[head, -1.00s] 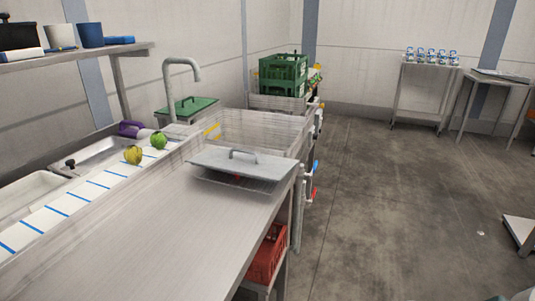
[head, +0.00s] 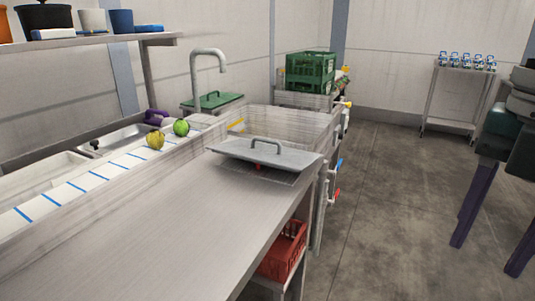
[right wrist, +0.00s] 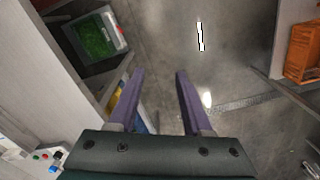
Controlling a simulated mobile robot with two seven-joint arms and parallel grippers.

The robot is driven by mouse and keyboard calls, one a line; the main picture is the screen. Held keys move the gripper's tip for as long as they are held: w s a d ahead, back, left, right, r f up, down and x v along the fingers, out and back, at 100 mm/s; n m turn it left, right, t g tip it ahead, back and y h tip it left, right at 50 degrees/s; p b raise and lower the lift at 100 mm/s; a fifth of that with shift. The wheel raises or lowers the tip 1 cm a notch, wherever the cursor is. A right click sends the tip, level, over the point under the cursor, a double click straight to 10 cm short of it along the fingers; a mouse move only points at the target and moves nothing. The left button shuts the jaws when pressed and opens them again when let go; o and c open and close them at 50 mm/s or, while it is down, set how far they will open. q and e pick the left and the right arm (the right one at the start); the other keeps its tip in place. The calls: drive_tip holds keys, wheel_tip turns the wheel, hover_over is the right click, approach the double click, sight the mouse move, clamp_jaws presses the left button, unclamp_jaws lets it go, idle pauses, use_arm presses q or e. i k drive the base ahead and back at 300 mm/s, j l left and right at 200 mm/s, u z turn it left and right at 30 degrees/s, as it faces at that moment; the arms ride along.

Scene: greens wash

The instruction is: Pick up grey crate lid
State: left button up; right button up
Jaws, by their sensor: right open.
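The grey crate lid (head: 235,152) lies on the steel counter's far end in the head view, with a dark bar handle (head: 265,146) standing up on top. It looks slightly raised above the counter, and something small and red shows under its front edge. My right gripper (head: 487,262) is at the right edge of the head view, over the floor and well apart from the lid. In the right wrist view its two purple fingers (right wrist: 157,77) are spread, with nothing between them. My left gripper is not in view.
The steel counter (head: 150,235) is bare before the lid. A basin with a tap (head: 208,52) lies behind it. Green crates (head: 310,72) stand beyond, and a red crate (head: 283,252) sits below. Yellow and green round items (head: 156,140) lie on the left. Floor to the right is open.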

sight(278, 156)
drive_tip(key=i+u, duration=0.25)
drive_tip(key=i, duration=1.55)
